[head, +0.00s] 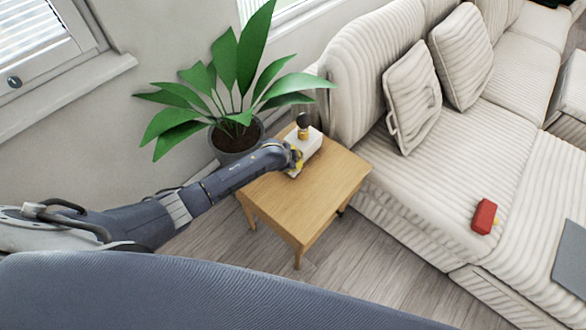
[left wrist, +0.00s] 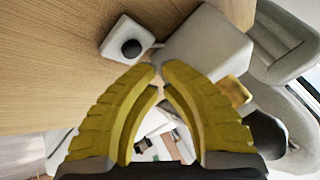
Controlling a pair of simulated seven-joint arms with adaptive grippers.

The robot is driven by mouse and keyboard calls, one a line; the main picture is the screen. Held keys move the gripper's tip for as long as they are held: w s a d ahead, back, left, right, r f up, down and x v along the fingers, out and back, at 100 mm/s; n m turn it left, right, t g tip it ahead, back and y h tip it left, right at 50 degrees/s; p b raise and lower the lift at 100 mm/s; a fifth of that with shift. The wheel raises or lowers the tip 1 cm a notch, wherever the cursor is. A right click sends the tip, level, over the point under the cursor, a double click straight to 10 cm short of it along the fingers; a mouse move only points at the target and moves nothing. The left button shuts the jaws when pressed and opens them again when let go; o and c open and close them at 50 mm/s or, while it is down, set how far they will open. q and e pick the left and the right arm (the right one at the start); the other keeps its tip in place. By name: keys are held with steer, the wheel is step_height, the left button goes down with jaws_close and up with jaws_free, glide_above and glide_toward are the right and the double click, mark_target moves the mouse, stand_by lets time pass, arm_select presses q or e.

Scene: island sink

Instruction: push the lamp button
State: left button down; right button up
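The lamp (head: 306,146) stands on the wooden side table, with a pale box-shaped base, a gold neck and a dark rounded top. In the left wrist view its pale base (left wrist: 205,48) shows at upper right. The lamp button (left wrist: 131,48) is a black round knob on a small white square block beside the base, joined by a short pale strip. My left gripper (head: 294,157) is at the table beside the lamp. In the left wrist view its yellow fingers (left wrist: 160,68) come together at the tips, empty, just below the block. The button is hidden in the head view. My right gripper is out of view.
The side table (head: 305,198) has a clear front part. A potted plant (head: 237,140) stands behind it at left. A striped sofa (head: 440,170) stands at right, with cushions, a red object (head: 484,216) and a grey flat item (head: 572,262) on it.

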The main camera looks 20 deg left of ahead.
arm_select(q)
steer(key=shift+r, duration=2.6)
